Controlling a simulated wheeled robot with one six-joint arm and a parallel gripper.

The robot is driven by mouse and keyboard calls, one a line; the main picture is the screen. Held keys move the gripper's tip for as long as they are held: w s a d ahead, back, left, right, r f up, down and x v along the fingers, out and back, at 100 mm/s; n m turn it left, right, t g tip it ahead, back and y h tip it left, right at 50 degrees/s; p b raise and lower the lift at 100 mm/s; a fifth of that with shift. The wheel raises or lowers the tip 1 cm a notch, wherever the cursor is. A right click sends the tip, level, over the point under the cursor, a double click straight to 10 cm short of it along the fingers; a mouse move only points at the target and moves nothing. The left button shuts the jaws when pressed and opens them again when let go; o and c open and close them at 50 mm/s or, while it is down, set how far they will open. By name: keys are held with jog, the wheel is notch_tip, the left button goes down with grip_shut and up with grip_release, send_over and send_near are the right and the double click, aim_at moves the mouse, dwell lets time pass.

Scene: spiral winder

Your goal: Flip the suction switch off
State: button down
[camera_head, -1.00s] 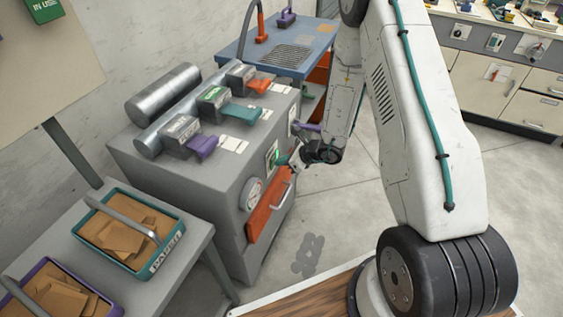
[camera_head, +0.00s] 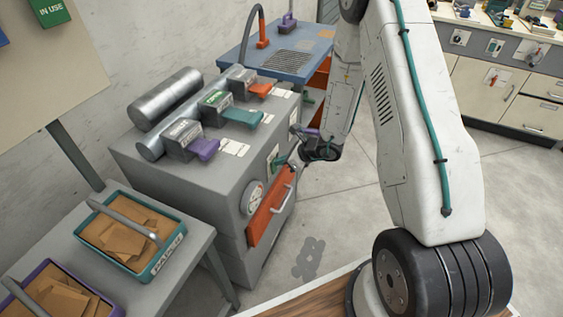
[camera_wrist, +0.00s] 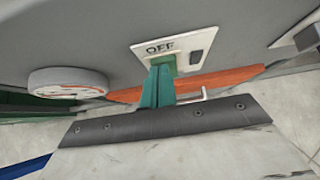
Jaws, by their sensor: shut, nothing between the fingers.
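The suction switch plate (camera_wrist: 178,52) is on the front of the grey machine, and the word OFF reads at its left in the wrist view. A green switch part (camera_wrist: 165,62) shows low on the plate, partly hidden by my gripper. My gripper (camera_wrist: 160,72) has teal fingers, shut and empty, with their tips at the plate's lower edge. I cannot tell whether they touch the switch.
The grey machine (camera_head: 222,180) carries several coloured levers on top. A table with a teal paper tray (camera_head: 150,268) stands at left. Floor at right is open.

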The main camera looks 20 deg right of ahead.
jog(key=v, duration=1.3)
jog(key=shift+s+d+f, duration=0.1)
